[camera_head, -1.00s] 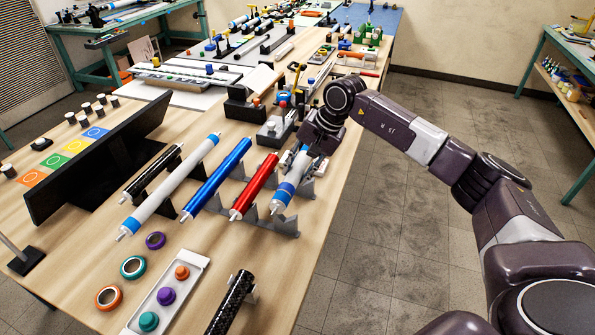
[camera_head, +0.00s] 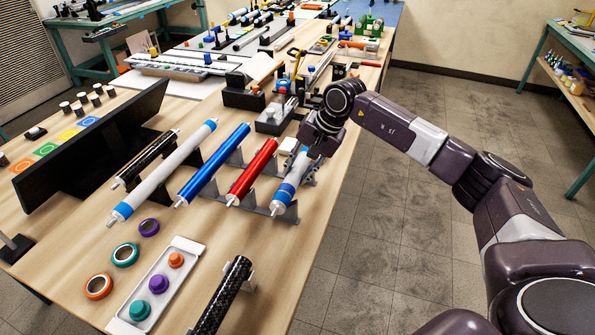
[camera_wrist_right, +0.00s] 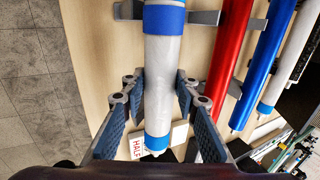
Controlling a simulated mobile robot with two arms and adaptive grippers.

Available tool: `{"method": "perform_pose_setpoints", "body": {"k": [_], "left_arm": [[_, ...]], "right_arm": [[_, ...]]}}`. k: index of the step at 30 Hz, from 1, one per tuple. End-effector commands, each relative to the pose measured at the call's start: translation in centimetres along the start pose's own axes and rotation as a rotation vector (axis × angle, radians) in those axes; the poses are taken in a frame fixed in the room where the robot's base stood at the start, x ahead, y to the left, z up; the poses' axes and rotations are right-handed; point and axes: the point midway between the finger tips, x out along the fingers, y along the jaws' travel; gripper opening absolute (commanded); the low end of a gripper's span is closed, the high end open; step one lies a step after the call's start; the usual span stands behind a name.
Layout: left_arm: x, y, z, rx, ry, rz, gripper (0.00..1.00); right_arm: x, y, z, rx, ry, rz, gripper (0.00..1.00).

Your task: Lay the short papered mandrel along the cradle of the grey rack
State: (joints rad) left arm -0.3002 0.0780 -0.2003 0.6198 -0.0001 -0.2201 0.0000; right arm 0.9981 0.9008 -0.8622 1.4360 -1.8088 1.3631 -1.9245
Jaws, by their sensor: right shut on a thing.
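The short papered mandrel (camera_head: 287,185), whitish with blue bands, is at the right end of the row of tubes. It shows in the wrist view too (camera_wrist_right: 163,70), running lengthwise between the fingers. My right gripper (camera_head: 306,158) is shut on its far part; the fingers flank it in the wrist view (camera_wrist_right: 161,84). The grey rack (camera_head: 259,207) has upright cradle supports; the mandrel is over its right-hand cradle, lengthwise. Grey support parts show on both sides of it in the wrist view. Whether it touches the cradle I cannot tell. My left gripper is out of view.
A red tube (camera_head: 254,170), a blue tube (camera_head: 215,163) and a longer white tube (camera_head: 163,173) lie left of the mandrel. A black tube (camera_head: 222,296) and a tray (camera_head: 180,246) are nearer. The table's right edge runs close beside the rack.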

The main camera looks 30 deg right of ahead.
Motion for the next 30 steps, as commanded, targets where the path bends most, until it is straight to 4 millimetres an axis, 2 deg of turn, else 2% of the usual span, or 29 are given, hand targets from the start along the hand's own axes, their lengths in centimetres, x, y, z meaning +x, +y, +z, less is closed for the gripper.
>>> {"method": "perform_pose_setpoints", "body": {"k": [20, 21, 26, 30], "left_arm": [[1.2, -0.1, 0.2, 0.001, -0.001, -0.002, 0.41], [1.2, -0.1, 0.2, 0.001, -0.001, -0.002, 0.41], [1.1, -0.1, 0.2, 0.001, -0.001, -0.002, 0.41], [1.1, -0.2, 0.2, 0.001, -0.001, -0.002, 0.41]], "right_arm": [[1.1, 0.5, 0.0, 0.0, 0.001, -0.002, 0.0], [1.1, 0.5, 0.0, 0.0, 0.001, -0.002, 0.29], [1.1, 0.4, 0.0, 0.0, 0.001, -0.001, 0.47], [1.1, 0.5, 0.0, 0.0, 0.001, -0.001, 0.48]]}}
